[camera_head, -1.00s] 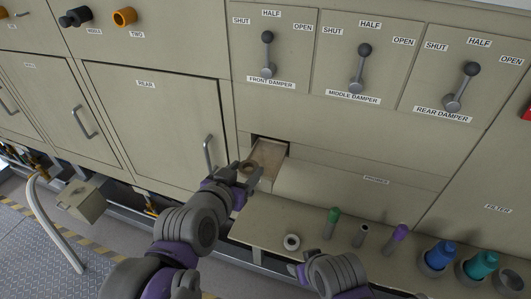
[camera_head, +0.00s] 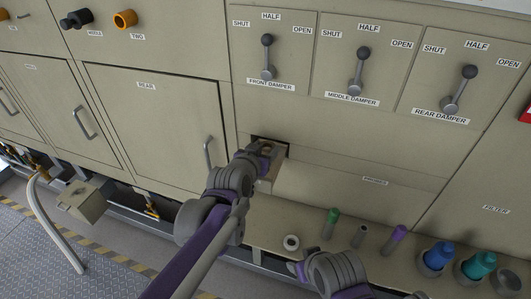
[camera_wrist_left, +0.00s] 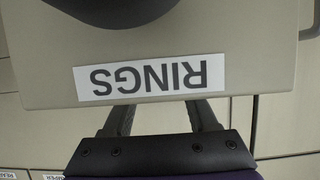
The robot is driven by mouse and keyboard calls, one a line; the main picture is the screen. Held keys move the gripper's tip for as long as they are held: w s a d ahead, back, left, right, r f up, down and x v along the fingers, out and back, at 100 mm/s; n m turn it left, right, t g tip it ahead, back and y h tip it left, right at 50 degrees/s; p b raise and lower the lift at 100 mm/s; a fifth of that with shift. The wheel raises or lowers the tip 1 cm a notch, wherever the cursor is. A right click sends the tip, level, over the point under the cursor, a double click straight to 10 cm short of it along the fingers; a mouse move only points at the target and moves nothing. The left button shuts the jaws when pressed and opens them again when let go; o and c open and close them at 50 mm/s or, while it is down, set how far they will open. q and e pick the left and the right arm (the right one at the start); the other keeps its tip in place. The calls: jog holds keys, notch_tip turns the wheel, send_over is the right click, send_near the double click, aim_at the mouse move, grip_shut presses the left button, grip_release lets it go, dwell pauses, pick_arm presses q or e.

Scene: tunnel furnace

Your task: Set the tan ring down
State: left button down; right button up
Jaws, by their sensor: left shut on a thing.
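My left gripper (camera_head: 265,148) reaches over the small open drawer (camera_head: 266,186) below the front damper. I cannot tell whether the ring touches the drawer floor. My right gripper (camera_head: 300,268) is low over the ledge, and its jaws are not clear.
Green (camera_head: 333,215) and purple (camera_head: 398,233) topped pegs, a bare peg and blue (camera_head: 440,253) and teal (camera_head: 482,264) pieces stand further right. Damper levers (camera_head: 267,55) are above; a door handle (camera_head: 208,152) is left.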

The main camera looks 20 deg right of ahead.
pick_arm(q)
jog(key=shift+f, duration=0.9)
jog(key=shift+w+d+f, duration=0.25)
jog(key=shift+w+f, duration=0.05)
jog(key=shift+w, duration=0.1)
